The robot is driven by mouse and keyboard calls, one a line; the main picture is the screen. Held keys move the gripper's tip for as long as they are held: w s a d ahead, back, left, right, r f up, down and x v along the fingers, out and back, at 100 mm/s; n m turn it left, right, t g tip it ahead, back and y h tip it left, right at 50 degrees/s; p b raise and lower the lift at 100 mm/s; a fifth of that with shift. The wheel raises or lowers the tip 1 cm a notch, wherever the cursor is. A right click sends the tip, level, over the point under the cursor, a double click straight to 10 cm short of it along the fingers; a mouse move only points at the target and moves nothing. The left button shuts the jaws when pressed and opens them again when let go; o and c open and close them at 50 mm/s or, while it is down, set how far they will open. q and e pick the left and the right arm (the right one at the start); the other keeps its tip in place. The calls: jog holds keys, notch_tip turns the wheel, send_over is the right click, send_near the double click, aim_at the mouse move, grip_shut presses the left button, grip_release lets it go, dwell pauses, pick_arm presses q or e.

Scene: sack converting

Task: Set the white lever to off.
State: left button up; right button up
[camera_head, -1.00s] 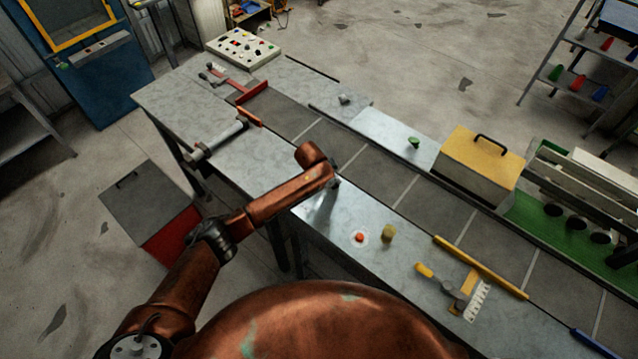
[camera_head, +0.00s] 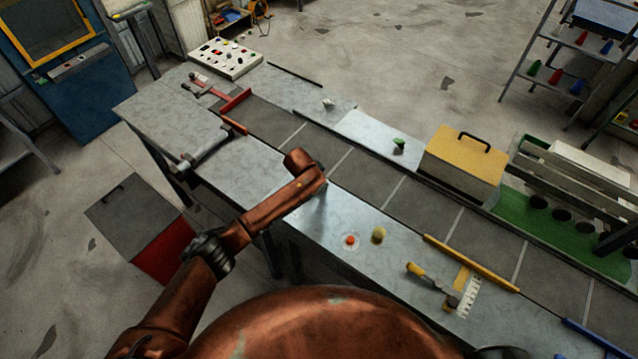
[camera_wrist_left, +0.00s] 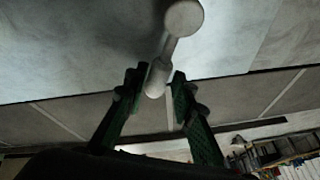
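The white lever (camera_wrist_left: 172,48) shows in the left wrist view, with a round ball at the top of the picture and a smaller rounded end lower down. My left gripper (camera_wrist_left: 158,82) has its two green fingers on either side of that smaller end. The gap between the fingertips is narrow, about as wide as the lever end. I cannot tell whether both fingers press on it. In the head view my left arm reaches over the near side of the table, and its forearm hides the gripper and most of the lever. My right gripper is not in view.
A red button (camera_head: 351,241) and a yellowish knob (camera_head: 379,234) stand right of my left arm. A grey conveyor (camera_head: 383,187) runs along the table. A yellow-lidded box (camera_head: 463,164) stands behind it. A grey bar clamp (camera_head: 207,154) lies left.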

pick_arm(q)
jog(key=shift+o, duration=1.3)
jog(key=v, duration=1.2)
jog(key=shift+f, duration=0.1)
